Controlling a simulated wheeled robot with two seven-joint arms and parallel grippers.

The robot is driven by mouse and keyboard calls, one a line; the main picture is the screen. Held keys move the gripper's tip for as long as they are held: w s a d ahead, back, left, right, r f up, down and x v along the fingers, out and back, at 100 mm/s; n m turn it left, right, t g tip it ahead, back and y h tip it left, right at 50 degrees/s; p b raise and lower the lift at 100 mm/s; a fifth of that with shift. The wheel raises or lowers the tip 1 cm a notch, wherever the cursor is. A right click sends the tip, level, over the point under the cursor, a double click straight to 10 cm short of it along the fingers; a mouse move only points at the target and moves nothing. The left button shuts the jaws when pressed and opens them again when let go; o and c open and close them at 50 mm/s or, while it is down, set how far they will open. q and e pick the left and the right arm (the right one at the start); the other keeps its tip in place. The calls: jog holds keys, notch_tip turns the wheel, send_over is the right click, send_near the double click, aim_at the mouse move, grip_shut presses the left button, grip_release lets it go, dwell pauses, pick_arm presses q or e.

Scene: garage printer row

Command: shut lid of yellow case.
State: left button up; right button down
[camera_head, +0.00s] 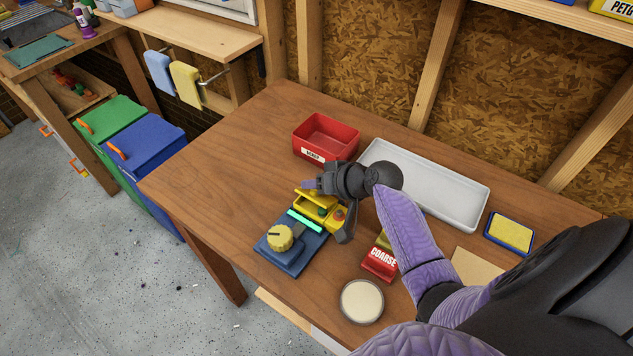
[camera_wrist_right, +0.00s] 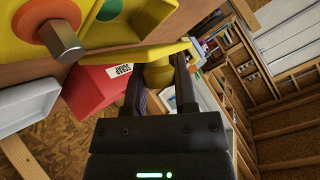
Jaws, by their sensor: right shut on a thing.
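The yellow case (camera_head: 328,222) sits on the wooden table beside a blue base plate. It is partly hidden by my right gripper (camera_head: 318,184). Inside the case, an orange disc with a metal stub (camera_wrist_right: 62,40) and green round parts show in the wrist view, so the case is not covered. The yellow lid (camera_wrist_right: 125,54) stands raised, seen nearly edge-on. My right gripper's two fingers (camera_wrist_right: 160,78) are shut on a yellow knob-like grip (camera_wrist_right: 157,74) at the lid. My left gripper is out of view.
The blue plate (camera_head: 281,258) with a yellow knob lies in front. A red bin (camera_head: 325,136) and white tray (camera_head: 462,205) stand behind. A red COARSE box (camera_head: 380,262), round dish (camera_head: 361,301) and yellow-topped pad (camera_head: 510,233) lie right. The table's left part is clear.

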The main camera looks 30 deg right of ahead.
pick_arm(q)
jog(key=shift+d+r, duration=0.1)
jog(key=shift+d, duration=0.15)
pick_arm(e)
jog(key=shift+a, duration=0.15)
jog(key=shift+s+a+f+n+t+h+p, duration=0.1)
jog(key=shift+s+a+n+t+h+p, duration=0.2)
jog(key=shift+n+h+p, duration=0.45)
jog(key=shift+a+f+n+t+h+p, duration=0.3)
jog(key=shift+n+t+h+p, duration=0.1)
jog(key=shift+h+p, duration=0.15)
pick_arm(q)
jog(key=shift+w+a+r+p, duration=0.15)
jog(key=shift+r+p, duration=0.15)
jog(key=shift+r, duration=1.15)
pick_arm(e)
jog(key=shift+s+a+f+n+t+h, duration=0.1)
jog(key=shift+a+f+n+t+h, duration=0.15)
jog(key=shift+f+n+t+h, duration=0.25)
jog(key=shift+r, duration=0.15)
jog(key=shift+c, duration=2.2)
grip_release()
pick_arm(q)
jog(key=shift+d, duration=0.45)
pick_arm(e)
jog(key=shift+o, duration=0.2)
